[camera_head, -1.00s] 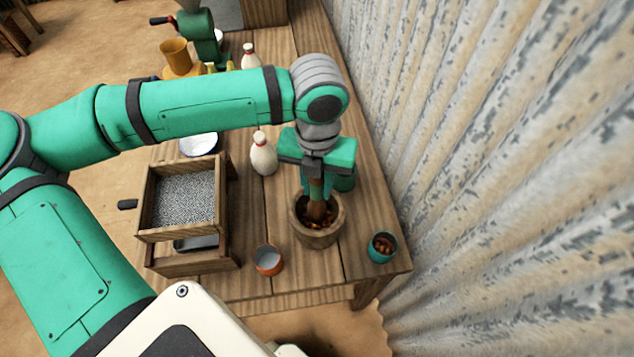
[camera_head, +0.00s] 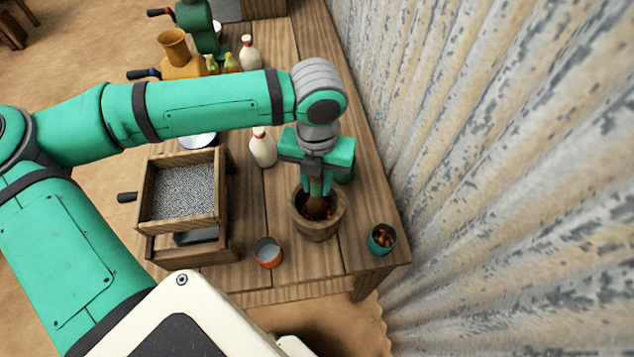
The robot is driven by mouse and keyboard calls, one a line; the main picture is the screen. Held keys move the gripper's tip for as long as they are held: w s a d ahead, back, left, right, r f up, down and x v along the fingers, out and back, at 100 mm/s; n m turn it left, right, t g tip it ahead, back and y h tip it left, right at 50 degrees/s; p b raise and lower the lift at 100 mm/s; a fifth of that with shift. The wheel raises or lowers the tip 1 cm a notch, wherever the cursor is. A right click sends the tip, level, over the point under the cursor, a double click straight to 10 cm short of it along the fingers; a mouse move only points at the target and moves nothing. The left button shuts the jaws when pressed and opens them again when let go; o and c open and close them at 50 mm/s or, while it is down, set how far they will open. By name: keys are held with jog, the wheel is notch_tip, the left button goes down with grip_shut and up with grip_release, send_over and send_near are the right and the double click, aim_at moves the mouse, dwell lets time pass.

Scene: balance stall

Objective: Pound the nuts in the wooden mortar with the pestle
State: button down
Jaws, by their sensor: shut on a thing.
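The wooden mortar (camera_head: 316,229) stands near the front right of the wooden table, with brown nuts showing inside its rim. My gripper (camera_head: 316,190) points down over the mortar, shut on the brown wooden pestle (camera_head: 315,206). The pestle stands about upright with its lower end inside the mortar; whether it touches the bottom is hidden. The fingers are just above the mortar's rim. A small teal cup (camera_head: 382,239) with brown nuts stands to the right of the mortar.
An orange cup (camera_head: 268,252) stands left of the mortar. A wooden sieve box (camera_head: 180,205) with a crank is further left. A white bottle (camera_head: 263,148) stands behind, and a second one (camera_head: 250,53) further back. A corrugated wall (camera_head: 480,150) runs along the right side.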

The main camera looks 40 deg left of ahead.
notch_tip(320, 180, up, 2)
jog(key=shift+f, duration=0.1)
notch_tip(320, 180, down, 3)
jog(key=shift+f, duration=0.15)
notch_tip(320, 180, up, 4)
jog(key=shift+f, duration=0.2)
dwell(0.6)
dwell(1.3)
